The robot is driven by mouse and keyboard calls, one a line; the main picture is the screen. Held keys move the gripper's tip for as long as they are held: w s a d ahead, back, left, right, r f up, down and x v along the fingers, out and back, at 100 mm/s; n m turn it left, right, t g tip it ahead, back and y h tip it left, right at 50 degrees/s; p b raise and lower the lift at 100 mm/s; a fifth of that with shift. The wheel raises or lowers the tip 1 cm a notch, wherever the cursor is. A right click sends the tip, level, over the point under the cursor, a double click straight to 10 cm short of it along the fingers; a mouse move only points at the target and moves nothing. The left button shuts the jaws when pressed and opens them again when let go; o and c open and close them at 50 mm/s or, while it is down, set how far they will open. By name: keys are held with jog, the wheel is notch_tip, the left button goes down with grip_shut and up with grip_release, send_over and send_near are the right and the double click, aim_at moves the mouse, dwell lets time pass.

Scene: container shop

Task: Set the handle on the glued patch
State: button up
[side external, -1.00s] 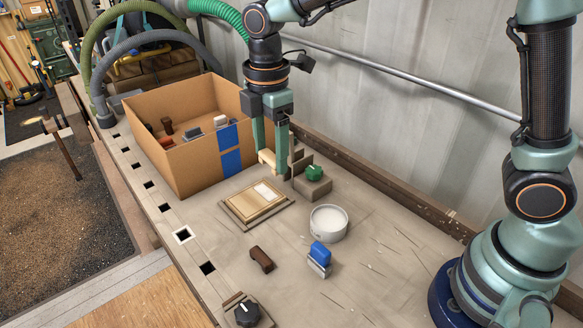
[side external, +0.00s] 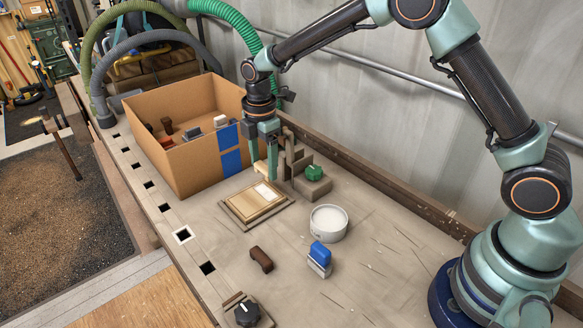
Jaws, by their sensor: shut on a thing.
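The glued patch is a whitish rectangle (side external: 266,193) on a pale wooden board (side external: 250,204), set on a flat base on the bench. My gripper (side external: 264,164) is shut on a pale wooden piece, which seems to be the handle (side external: 261,169). The handle is just behind the patch in the picture. The fingers partly hide it, and I cannot tell whether it touches the board.
A cardboard box (side external: 198,166) with blue tape stands left of my gripper. A green knob (side external: 314,172) on a block is close at its right. A white round tub (side external: 328,223), a blue-topped block (side external: 320,255), a brown piece (side external: 261,259) and a black knob (side external: 247,313) are nearer.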

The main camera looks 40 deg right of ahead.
aim_at(266, 192)
jog(key=shift+f, duration=2.2)
jog(key=shift+f, duration=0.55)
jog(key=o, duration=1.3)
jog(key=shift+o, duration=0.2)
jog(key=shift+r, duration=0.1)
jog(key=shift+r, duration=3.45)
